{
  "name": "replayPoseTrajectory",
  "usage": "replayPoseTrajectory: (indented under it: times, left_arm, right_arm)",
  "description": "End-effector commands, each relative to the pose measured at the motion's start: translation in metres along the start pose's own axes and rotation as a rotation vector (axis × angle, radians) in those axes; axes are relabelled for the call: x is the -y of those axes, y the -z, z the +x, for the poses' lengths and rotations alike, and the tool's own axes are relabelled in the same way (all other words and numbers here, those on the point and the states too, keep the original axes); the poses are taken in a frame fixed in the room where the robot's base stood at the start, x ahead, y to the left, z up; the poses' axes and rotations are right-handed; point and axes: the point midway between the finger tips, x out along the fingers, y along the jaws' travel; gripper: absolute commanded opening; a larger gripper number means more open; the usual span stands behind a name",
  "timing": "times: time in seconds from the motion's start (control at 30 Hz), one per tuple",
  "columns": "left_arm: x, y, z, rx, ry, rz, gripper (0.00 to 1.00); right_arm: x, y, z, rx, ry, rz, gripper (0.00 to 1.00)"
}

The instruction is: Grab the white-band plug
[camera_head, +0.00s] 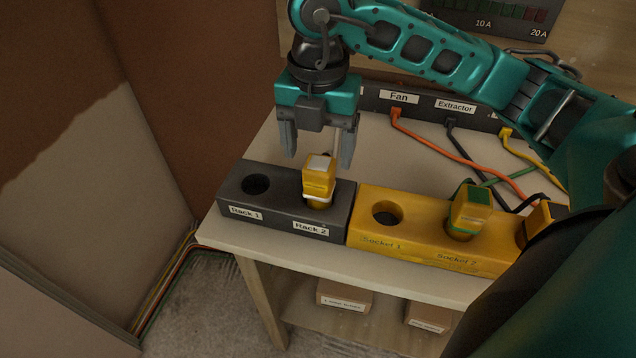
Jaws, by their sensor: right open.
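The white-band plug (319,178) is yellow with a pale top and a white band low on its body. It stands upright in the Rack 2 hole of the dark rack (237,208). My right gripper (318,160) is open, fingers pointing down, above and around the top of the plug. I cannot tell whether the fingers touch it. The Rack 1 hole is empty. My left gripper is not in view.
A yellow socket block (365,231) adjoins the rack; Socket 1 is empty and a green-marked yellow plug (469,212) stands in Socket 2. Orange (450,150), dark and yellow cables cross the tabletop behind. Walls stand close on the left.

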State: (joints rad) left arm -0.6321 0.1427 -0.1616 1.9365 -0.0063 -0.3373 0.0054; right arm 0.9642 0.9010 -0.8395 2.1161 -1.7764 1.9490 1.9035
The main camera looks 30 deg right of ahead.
Motion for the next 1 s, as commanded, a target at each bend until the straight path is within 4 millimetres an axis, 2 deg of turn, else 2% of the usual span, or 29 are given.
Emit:
replayPoseTrajectory:
  times: [0.1,0.27,0.5,0.6,0.87,1.0]
  left_arm:
    - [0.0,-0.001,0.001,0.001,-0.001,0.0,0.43]
    - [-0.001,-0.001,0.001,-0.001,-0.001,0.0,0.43]
    - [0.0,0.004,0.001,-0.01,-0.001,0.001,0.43]
    - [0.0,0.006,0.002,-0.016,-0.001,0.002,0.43]
    - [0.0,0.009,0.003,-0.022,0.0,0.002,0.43]
    - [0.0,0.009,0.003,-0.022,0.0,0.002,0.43]
  right_arm:
    - [0.0,0.0,0.014,-0.001,0.001,0.002,0.77]
    - [0.001,0.0,0.024,0.0,0.001,0.002,0.77]
    - [0.003,0.0,0.06,-0.002,0.002,0.001,0.77]
    - [0.002,-0.001,0.068,-0.001,0.0,0.001,0.77]
    - [0.002,-0.001,0.071,0.0,-0.001,0.0,0.77]
    - [0.002,-0.001,0.07,0.0,-0.001,0.001,0.63]
